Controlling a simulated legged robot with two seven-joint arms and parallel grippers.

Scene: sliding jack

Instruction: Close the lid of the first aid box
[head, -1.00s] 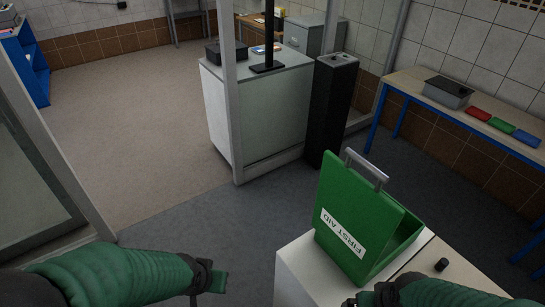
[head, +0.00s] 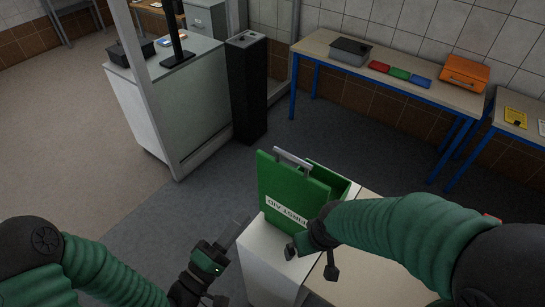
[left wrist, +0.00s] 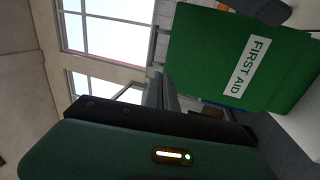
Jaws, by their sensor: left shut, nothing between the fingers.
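The green first aid box stands on a white cabinet (head: 262,250). Its lid (head: 283,183) is raised roughly upright, with a white FIRST AID label and a grey handle (head: 293,159) at the top edge. The open box body (head: 333,180) shows behind the lid to the right. In the left wrist view the green lid (left wrist: 205,50) fills the upper right. My left gripper (head: 234,235) is shut and empty, left of the cabinet and lower than the lid. My right gripper (head: 308,262) is in front of the lid's lower right; its finger opening is unclear.
A table (head: 400,85) at the back right holds a grey box (head: 350,50), several coloured trays and an orange case (head: 465,73). A black bin (head: 247,90) and a white counter (head: 170,110) stand behind. Open floor lies left of the cabinet.

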